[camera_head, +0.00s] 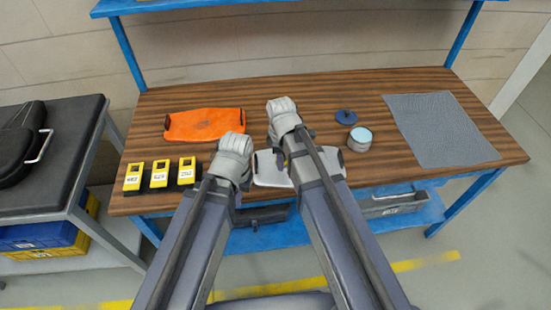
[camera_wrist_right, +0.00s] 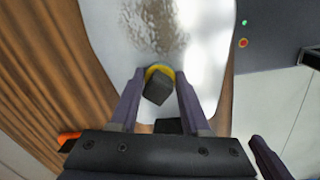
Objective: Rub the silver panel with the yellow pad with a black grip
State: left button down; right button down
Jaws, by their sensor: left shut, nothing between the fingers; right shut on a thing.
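The silver panel (camera_head: 270,172) lies flat near the front edge of the wooden bench, partly hidden by my arms in the head view. In the right wrist view the panel (camera_wrist_right: 195,35) fills the upper middle and bears a brownish smudge (camera_wrist_right: 158,25). My right gripper (camera_wrist_right: 159,78) is shut on the black grip of the yellow pad (camera_wrist_right: 158,86), over the panel. I cannot tell whether the pad touches it. The pad is hidden in the head view. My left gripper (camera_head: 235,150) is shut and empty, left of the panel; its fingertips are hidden.
An orange panel (camera_head: 205,124) lies at the back left, with several yellow-black labelled blocks (camera_head: 160,174) in front. To the right are a dark blue disc (camera_head: 346,117), a round tin (camera_head: 360,139) and a grey mat (camera_head: 440,130). A black-topped table (camera_head: 50,180) stands left.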

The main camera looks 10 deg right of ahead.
jog(key=shift+d, duration=0.4)
jog(key=shift+d, duration=1.85)
jog(key=shift+s+d+r, duration=0.1)
jog(key=shift+d+r, duration=0.05)
jog(key=shift+d, duration=1.7)
notch_tip(320, 180, up, 6)
jog(key=p, duration=0.6)
